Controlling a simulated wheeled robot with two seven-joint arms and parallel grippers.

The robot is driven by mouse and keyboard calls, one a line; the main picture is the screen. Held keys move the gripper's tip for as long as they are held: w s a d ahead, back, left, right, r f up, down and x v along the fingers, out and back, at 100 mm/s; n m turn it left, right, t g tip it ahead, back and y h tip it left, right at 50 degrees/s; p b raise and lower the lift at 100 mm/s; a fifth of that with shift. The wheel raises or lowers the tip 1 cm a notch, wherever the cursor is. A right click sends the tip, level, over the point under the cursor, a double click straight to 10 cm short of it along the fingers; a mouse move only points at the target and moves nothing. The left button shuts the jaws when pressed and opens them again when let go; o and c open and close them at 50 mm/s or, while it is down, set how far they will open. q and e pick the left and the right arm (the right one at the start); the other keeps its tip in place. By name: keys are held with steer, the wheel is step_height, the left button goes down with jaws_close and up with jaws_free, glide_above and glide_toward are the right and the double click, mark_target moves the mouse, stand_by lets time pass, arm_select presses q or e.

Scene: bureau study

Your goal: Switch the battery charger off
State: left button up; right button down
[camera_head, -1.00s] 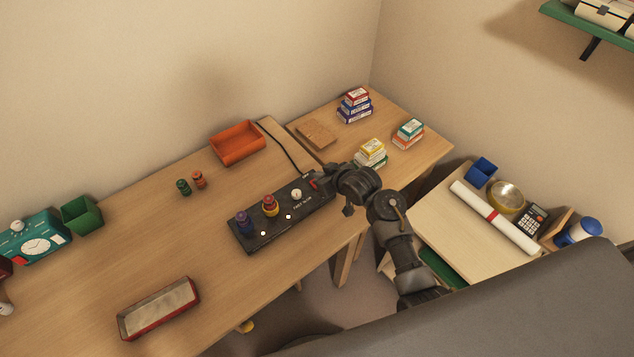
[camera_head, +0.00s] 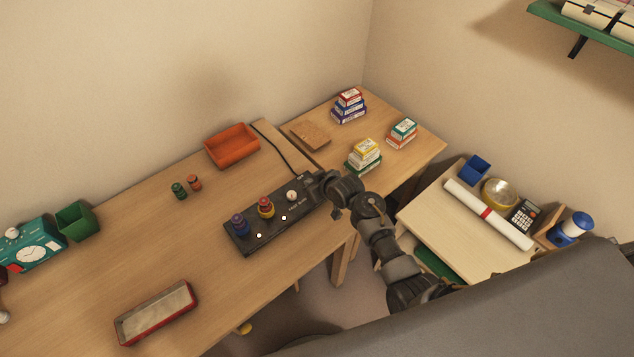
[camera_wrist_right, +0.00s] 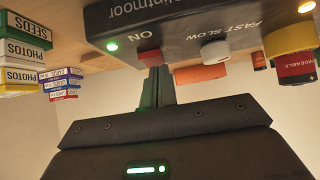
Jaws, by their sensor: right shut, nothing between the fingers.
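The battery charger (camera_head: 254,238) is a long black box on the wooden desk. A blue battery (camera_head: 239,225) and a red-and-yellow one (camera_head: 265,208) stand on it, with a white knob (camera_head: 291,196) further right. My right gripper (camera_head: 312,181) is shut and empty at the charger's right end and hides the switch there. In the right wrist view the closed fingers (camera_wrist_right: 158,86) reach the red switch (camera_wrist_right: 151,58) beside the word ON; whether they touch it is unclear. A green light (camera_wrist_right: 112,46) glows near the switch. My left gripper is out of view.
An orange tray (camera_head: 232,147) stands behind the charger, with a dark cable running past it. Stacked small boxes (camera_head: 364,156) stand to the right of my gripper. A red-rimmed tray (camera_head: 156,313) lies at the front left.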

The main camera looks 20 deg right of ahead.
steer(key=shift+d+f, duration=0.15)
steer(key=shift+d, duration=0.05)
steer(key=shift+a, duration=0.1)
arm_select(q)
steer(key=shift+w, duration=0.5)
arm_select(e)
steer(key=shift+a, duration=0.1)
steer(key=shift+w, duration=0.1)
steer(key=shift+w+a, duration=0.15)
steer(key=shift+w+a+r, duration=0.15)
steer(key=shift+w+r, duration=0.1)
steer(key=shift+w, duration=0.25)
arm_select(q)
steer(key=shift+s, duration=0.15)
arm_select(e)
steer(key=shift+r, duration=0.15)
